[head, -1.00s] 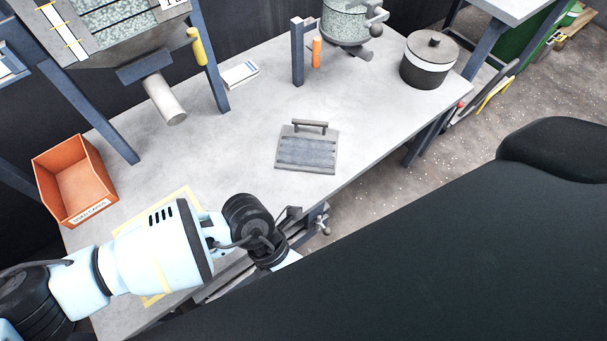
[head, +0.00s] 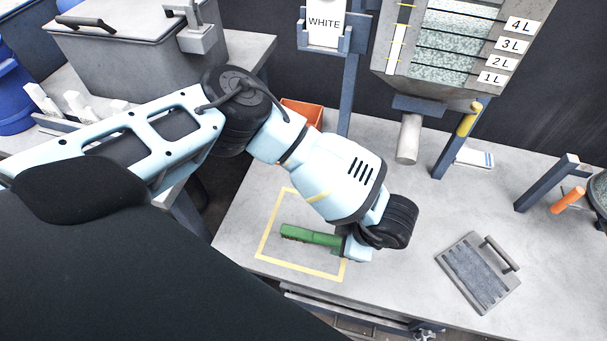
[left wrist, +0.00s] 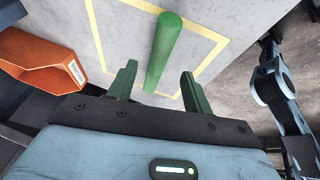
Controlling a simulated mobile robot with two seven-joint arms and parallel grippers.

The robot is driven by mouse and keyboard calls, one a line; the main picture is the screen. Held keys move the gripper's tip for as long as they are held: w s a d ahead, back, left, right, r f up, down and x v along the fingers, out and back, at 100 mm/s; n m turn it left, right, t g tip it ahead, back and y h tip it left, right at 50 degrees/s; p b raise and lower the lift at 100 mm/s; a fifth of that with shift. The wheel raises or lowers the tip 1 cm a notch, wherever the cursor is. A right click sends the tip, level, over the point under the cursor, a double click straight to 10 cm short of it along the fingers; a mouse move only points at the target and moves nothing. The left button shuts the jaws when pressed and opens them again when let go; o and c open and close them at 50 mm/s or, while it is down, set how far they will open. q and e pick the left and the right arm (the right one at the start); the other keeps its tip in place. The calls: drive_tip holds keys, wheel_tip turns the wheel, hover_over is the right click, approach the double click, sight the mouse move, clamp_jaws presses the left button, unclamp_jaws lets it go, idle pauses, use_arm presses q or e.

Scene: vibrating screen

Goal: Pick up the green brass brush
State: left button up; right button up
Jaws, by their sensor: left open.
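The green brush (head: 310,235) lies on the grey table inside a yellow outlined rectangle (head: 262,238). In the head view its right end is close to my left gripper (head: 347,247), whose fingers are mostly hidden by the wrist. In the left wrist view the brush is a long green bar (left wrist: 165,50). Its near end shows between the two dark green fingers of my left gripper (left wrist: 160,82), which are apart and not touching it. I cannot tell how far above the brush the fingers are. The brass bristles are not clearly visible. My right gripper is not seen.
An orange bin (head: 301,112) stands behind my arm; it also shows in the left wrist view (left wrist: 40,62). A grey tray with a handle (head: 477,273) lies at right. The screen's pipe (head: 409,138) hangs above the table's back. The table between rectangle and tray is clear.

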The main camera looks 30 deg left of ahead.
sight(333, 239)
use_arm(q)
drive_tip(key=shift+x, duration=2.6)
drive_tip(key=shift+w+d, duration=0.1)
drive_tip(key=c, duration=1)
